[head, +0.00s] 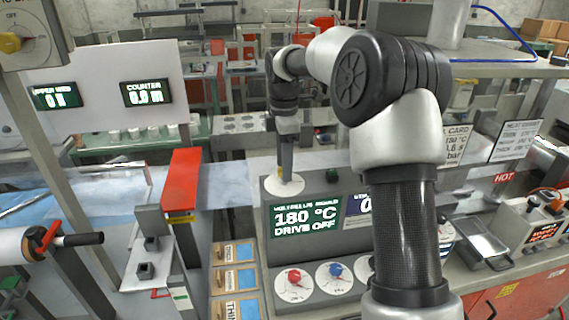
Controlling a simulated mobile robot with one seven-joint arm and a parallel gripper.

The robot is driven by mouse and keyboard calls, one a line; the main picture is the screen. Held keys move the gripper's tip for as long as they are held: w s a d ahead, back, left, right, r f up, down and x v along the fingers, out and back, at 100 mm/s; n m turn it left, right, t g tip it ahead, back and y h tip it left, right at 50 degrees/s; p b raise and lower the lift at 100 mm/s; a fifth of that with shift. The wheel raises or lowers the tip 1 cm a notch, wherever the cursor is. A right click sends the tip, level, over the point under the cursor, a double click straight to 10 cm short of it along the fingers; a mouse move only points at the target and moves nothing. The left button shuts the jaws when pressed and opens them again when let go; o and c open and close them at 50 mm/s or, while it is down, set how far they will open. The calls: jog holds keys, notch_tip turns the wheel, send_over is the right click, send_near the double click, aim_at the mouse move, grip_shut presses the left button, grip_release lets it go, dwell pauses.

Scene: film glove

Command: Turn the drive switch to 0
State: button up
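A round white dial plate (295,187) sits at the top left corner of a grey control console (262,240). A small yellow part (279,174) shows there, beside my fingers; most of any knob is hidden behind them. I cannot read a label that names it the drive switch. My gripper (286,178) points down at this dial, its tips at or just above the plate. Whether the fingers are apart or closed on the knob cannot be told. The console's display (306,217) reads 180 °C and DRIVE OFF.
A red knob (294,276) and a blue knob (336,270) sit lower on the console. A yellow switch (10,43) is at the upper left. A red block (182,180) stands left of the console. My arm hides part of the console's right side.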

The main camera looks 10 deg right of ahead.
notch_tip(320, 180, up, 17)
jog(key=shift+r, duration=0.15)
dwell(0.6)
